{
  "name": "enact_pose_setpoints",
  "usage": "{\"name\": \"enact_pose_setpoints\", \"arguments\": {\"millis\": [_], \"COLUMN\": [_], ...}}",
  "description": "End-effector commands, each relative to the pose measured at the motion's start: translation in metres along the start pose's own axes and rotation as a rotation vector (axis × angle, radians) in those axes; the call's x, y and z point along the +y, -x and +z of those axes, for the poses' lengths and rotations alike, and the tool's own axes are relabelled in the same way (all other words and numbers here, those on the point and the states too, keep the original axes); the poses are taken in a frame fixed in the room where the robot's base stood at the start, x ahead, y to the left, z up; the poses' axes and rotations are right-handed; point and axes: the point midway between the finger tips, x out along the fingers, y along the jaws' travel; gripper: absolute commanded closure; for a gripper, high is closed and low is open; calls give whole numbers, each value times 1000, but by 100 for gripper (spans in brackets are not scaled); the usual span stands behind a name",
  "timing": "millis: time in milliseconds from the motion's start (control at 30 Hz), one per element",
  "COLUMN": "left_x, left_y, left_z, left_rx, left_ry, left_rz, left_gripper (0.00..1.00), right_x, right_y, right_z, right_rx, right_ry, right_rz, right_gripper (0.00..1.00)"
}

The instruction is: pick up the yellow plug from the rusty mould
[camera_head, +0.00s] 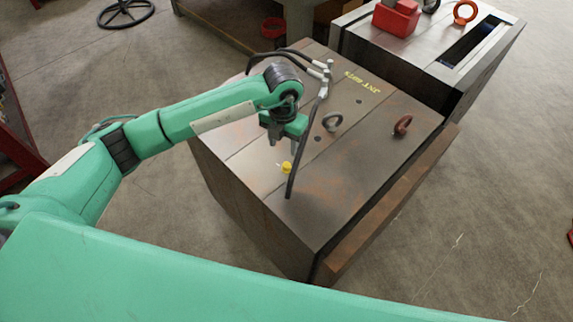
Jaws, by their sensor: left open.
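The yellow plug (286,168) is small and sits on the top face of the rusty mould (352,165), near its left side. My left gripper (278,146) is just above and slightly left of the plug in the picture, fingers pointing down and open. I cannot tell the exact gap between the fingers and the plug. My right gripper is not in view.
A second mould (415,52) with a red block (396,18) stands behind. A workbench (215,28) is at the back.

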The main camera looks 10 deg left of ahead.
Motion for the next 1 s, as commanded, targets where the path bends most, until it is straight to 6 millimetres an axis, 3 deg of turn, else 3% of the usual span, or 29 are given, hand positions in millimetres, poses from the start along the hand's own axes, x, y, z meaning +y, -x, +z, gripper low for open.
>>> {"name": "enact_pose_setpoints", "arguments": {"millis": [200, 467, 633, 933, 1000], "left_x": [-1, -7, -9, -9, -9], "left_y": [-29, -52, -77, -85, -85], "left_z": [0, 0, 1, 1, 1], "left_rx": [0, 4, 1, -1, -1], "left_ry": [-2, -2, -1, -3, -3], "left_rz": [-2, -3, -3, -2, -2], "left_gripper": [54, 54, 54, 54, 64], "right_x": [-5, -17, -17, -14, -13], "right_y": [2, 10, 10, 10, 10], "right_z": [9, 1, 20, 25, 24], "right_rx": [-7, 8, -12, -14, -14], "right_ry": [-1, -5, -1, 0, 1], "right_rz": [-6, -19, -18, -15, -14], "right_gripper": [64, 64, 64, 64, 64]}}
